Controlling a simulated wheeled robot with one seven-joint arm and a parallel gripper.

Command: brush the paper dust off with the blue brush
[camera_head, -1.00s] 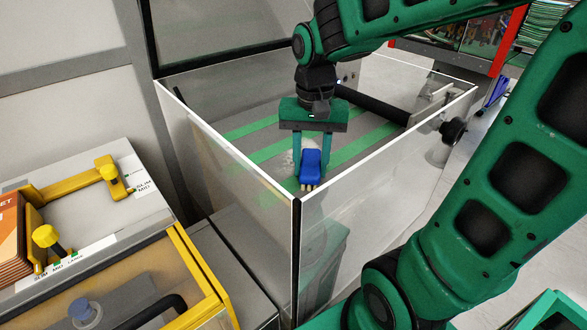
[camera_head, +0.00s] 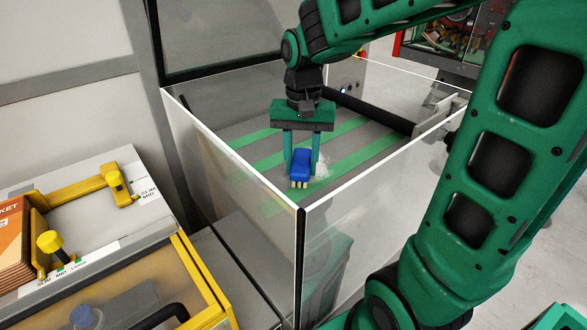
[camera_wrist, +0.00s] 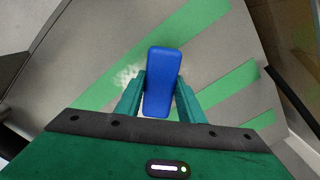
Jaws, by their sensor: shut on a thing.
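My gripper (camera_head: 301,160) is shut on the blue brush (camera_head: 300,167), whose pale bristles point down. It holds the brush inside the clear-walled enclosure, over a grey surface with green stripes (camera_head: 262,155). Whitish paper dust (camera_head: 322,168) shows just right of the brush in the head view. In the wrist view the blue brush (camera_wrist: 161,82) sits between the two green fingers, and the dust (camera_wrist: 126,76) lies left of it, partly behind a finger. I cannot tell whether the bristles touch the surface.
Clear panels with white edges (camera_head: 245,150) and a dark corner post (camera_head: 300,250) stand around the striped surface. A black roller (camera_head: 370,110) crosses its far right side. A yellow-framed station (camera_head: 190,270) with orange packets (camera_head: 14,240) stands at the left.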

